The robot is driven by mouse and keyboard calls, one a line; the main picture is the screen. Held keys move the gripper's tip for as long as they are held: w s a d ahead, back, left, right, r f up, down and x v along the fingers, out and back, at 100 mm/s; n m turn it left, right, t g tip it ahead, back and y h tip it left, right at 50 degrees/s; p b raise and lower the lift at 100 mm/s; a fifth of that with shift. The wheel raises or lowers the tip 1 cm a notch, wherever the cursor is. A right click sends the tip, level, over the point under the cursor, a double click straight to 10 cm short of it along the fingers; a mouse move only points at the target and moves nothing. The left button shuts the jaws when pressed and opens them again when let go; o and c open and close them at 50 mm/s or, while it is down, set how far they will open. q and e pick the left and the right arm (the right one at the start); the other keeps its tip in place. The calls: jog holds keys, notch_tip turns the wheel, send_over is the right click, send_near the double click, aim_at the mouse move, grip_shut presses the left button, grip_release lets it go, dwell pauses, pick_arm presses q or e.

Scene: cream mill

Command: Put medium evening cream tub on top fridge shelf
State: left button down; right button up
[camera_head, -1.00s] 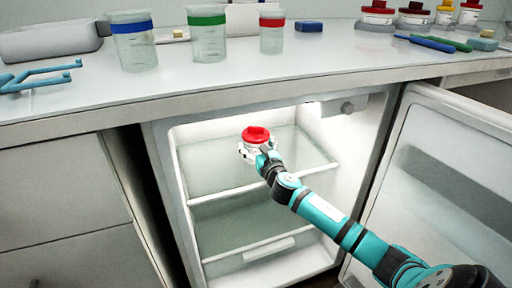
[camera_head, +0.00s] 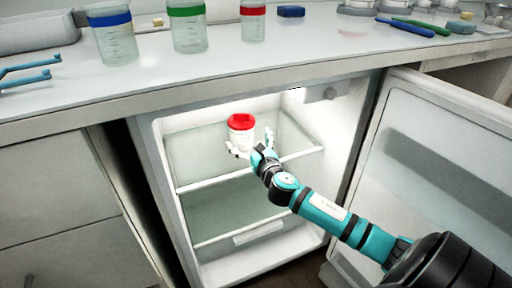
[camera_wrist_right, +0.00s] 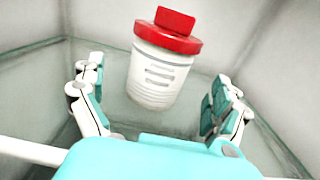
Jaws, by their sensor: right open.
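The cream tub (camera_head: 241,132) is white with a red lid and stands upright on the top fridge shelf (camera_head: 200,180). In the right wrist view the tub (camera_wrist_right: 158,75) is between and beyond the spread fingers, with its label lines facing me. My right gripper (camera_head: 254,146) is open at the shelf's front, just before the tub. In the right wrist view the open fingers (camera_wrist_right: 152,108) show gaps on both sides of the tub. My left gripper is not in view.
The fridge door (camera_head: 425,170) stands open at the right. A lower shelf (camera_head: 240,238) lies below. On the counter above are beakers with blue (camera_head: 112,35), green (camera_head: 187,28) and red (camera_head: 252,20) bands, and a blue block (camera_head: 291,11). The top shelf has free room beside the tub.

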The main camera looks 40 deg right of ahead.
jog(key=p+v, duration=0.1)
jog(key=v, duration=0.5)
